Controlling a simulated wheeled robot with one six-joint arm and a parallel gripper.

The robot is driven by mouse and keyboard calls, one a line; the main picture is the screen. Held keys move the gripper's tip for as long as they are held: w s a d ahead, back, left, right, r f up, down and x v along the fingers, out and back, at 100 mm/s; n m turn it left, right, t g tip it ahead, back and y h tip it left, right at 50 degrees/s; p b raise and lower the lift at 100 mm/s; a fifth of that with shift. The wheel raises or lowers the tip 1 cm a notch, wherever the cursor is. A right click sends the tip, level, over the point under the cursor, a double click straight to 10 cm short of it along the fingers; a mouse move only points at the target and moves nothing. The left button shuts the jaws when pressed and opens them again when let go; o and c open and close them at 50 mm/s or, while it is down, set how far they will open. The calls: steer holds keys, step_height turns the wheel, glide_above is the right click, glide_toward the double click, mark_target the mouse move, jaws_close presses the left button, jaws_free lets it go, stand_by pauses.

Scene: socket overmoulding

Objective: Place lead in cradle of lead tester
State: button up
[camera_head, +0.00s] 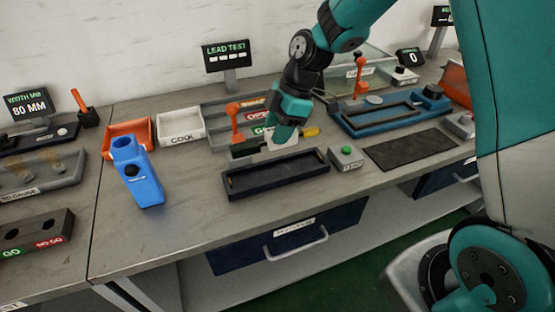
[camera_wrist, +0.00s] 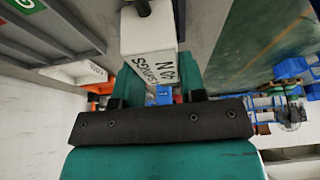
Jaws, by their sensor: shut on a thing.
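My gripper (camera_head: 284,140) is over the bench in front of the sorting bins, its jaws shut on a white block with black lettering (camera_wrist: 150,55). I take this block to be the lead or its moulded socket. In the head view the white block (camera_head: 282,145) shows only partly below the fingers, with a yellow piece (camera_head: 311,132) at its right. A dark block (camera_head: 245,148) with an orange-handled lever (camera_head: 234,112) stands just left of the gripper. The "LEAD TEST" display (camera_head: 226,55) stands behind.
A dark empty tray (camera_head: 275,180) lies in front of the gripper, with a green-button box (camera_head: 346,157) at its right. A blue holder (camera_head: 140,180), an orange bin (camera_head: 127,132) and a white "COOL" bin (camera_head: 180,125) are left. A blue fixture (camera_head: 385,120) and black mat (camera_head: 410,150) are right.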

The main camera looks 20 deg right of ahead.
step_height(320, 180, down, 9)
steer(key=shift+f, duration=0.1)
stand_by(0.3)
steer(key=o, duration=0.9)
steer(key=shift+f, duration=0.1)
steer(key=shift+o, duration=0.2)
steer(key=v, duration=1.1)
steer(key=shift+d+r+b, duration=0.15)
steer(key=shift+r+b, duration=0.1)
steer(key=shift+b, duration=0.05)
steer(key=shift+s+r, duration=0.1)
steer(key=shift+r, duration=0.3)
steer(key=s+a+r+m, duration=0.3)
steer(key=s, duration=0.5)
steer(key=s+a+r+m, duration=0.3)
steer(key=s+m, duration=0.1)
steer(key=s, duration=0.4)
steer(key=s+a+r+m, duration=0.3)
steer(key=s+r+m, duration=0.1)
steer(key=s, duration=0.4)
steer(key=shift+s, duration=0.3)
